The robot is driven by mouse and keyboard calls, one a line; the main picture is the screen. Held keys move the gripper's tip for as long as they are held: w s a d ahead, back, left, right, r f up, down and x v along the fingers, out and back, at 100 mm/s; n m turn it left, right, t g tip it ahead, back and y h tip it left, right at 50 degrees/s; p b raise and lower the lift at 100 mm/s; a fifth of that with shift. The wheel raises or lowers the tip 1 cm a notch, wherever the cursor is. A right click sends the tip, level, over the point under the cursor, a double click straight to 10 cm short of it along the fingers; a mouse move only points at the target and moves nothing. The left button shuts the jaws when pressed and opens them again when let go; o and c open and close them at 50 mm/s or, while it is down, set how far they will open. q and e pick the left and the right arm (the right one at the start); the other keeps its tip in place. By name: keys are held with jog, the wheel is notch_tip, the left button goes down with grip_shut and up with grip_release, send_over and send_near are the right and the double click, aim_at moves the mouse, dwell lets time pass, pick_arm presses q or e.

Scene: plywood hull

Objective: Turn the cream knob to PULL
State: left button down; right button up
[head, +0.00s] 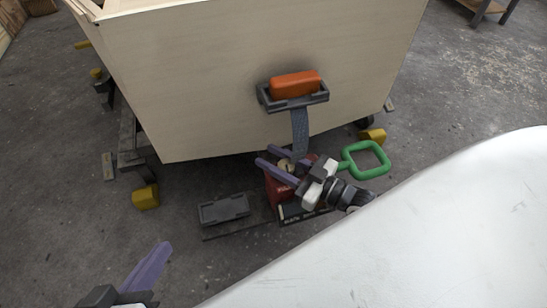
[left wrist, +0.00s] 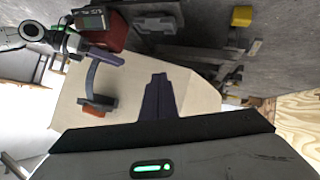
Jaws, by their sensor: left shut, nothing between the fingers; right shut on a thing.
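The cream knob (head: 286,165) sits on the red box (head: 280,190) on the floor below the hull; only part of it shows between the purple fingers. My right gripper (head: 264,156) is shut on the knob, with its fingers on either side of it. The knob's pointer and the PULL mark cannot be made out. The red box also shows in the left wrist view (left wrist: 106,36), where the knob cannot be made out. My left gripper (head: 166,247) is shut and empty, low at the left; its fingers show in the left wrist view (left wrist: 159,78).
An orange block (head: 295,84) sits in a dark holder on the pale plywood hull (head: 200,80). A grey strap (head: 299,132) hangs from there toward the red box. A green loop (head: 366,160) lies right of my right gripper. A dark tray (head: 223,209) and yellow blocks (head: 145,196) are on the floor.

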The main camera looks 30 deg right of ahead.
aim_at(292, 171)
jog(key=shift+r+p, duration=0.2)
jog(key=shift+p, duration=0.2)
jog(key=m+h+p, duration=0.1)
jog(key=m+t+h+p, duration=0.1)
jog(key=p, duration=0.1)
jog(key=shift+w+d+r+h, duration=0.1)
jog(key=shift+d+h, duration=0.1)
jog(key=shift+h, duration=0.2)
pick_arm(q)
jog(key=shift+s+a+f+g+y+p, duration=0.15)
jog(key=shift+a+f+g+y+p, duration=0.25)
jog(key=shift+f, duration=0.3)
jog(key=shift+s+a+f+g+y+p, duration=0.1)
jog(key=shift+a+f+g+y, duration=0.1)
jog(key=shift+a+f+y, duration=0.35)
jog(key=shift+s+a+f+g+y+p, duration=0.25)
jog(key=shift+a+f, duration=0.25)
jog(key=shift+f, duration=0.4)
pick_arm(e)
jog(key=shift+d+f+m+h, duration=0.25)
jog(key=shift+m+h, duration=0.25)
jog(key=shift+h, duration=0.3)
pick_arm(q)
jog(key=shift+w, duration=0.1)
pick_arm(e)
jog(key=o, duration=1)
jog(key=shift+o, duration=0.2)
